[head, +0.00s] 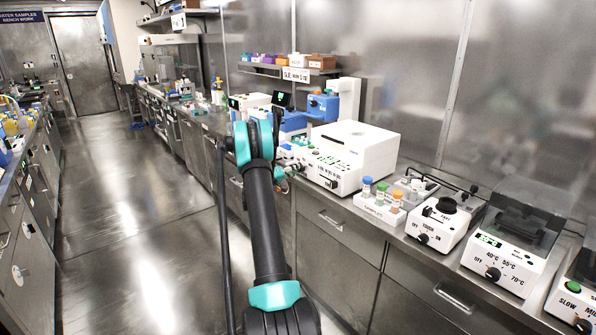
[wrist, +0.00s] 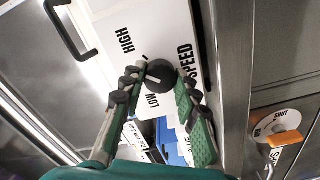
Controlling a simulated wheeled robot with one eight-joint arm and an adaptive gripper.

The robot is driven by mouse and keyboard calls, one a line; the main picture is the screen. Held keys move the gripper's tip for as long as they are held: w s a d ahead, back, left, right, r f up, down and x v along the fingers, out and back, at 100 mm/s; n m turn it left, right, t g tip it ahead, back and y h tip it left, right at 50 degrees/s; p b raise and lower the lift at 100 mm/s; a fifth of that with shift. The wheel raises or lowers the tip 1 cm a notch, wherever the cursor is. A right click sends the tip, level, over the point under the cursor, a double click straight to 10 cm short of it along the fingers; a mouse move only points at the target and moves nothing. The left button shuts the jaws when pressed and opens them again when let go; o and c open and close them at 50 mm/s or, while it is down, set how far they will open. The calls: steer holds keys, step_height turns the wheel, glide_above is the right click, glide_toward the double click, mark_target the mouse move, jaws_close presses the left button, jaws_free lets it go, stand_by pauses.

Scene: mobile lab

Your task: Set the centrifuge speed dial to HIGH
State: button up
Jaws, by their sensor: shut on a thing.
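The dark round speed dial (wrist: 160,72) is on a white panel marked HIGH (wrist: 125,40), LOW (wrist: 152,100) and SPEED (wrist: 187,65) in the wrist view. My gripper (wrist: 162,76) has its two fingers closed around the dial from both sides. A short dark mark shows at the dial's upper-left edge, on the side toward HIGH; I cannot tell if it is the pointer. In the head view my gripper (head: 290,168) is at the front of the bench, by the left end of a white lidded machine (head: 370,145); my arm partly hides this spot.
A rack of capped vials (head: 382,197), a white unit with a black knob (head: 440,215) and a heater (head: 505,250) stand along the bench to the right. Drawers (head: 340,235) lie below. The aisle floor (head: 150,220) is clear. A round SHUT tag (wrist: 275,122) is at right.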

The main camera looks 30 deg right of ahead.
steer(key=shift+s+f+m, duration=0.1)
steer(key=shift+m, duration=1.8)
steer(key=o, duration=1.2)
steer(key=shift+c, duration=0.2)
steer(key=a, duration=1.2)
steer(key=shift+s, duration=0.4)
steer(key=shift+a, duration=0.15)
